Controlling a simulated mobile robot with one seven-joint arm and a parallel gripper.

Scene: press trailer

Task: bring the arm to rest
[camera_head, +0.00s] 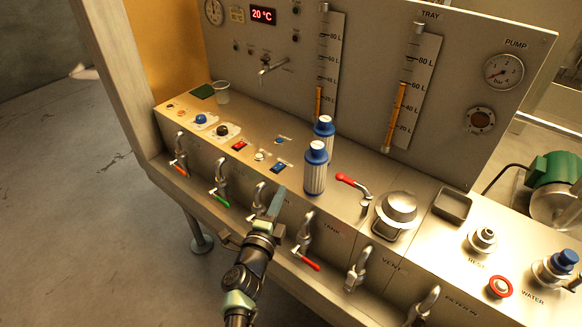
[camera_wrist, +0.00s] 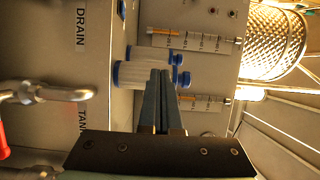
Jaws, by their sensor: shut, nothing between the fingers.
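My gripper (camera_head: 275,203) is in front of the console's front edge, left of the blue-capped cylinders. Its fingers are together and hold nothing. In the wrist view my gripper (camera_wrist: 160,78) points toward the console, its two fingers side by side. The arm comes up from the bottom of the head view and is raised in front of the row of taps. I cannot tell from the pictures whether the fingertips touch the panel.
Taps line the console front, including one with a red lever (camera_head: 308,263) right of my gripper. Two blue-capped cylinders (camera_head: 316,172) stand on the counter. A cup (camera_head: 222,92) stands at the back left. The floor (camera_head: 70,200) to the left is clear.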

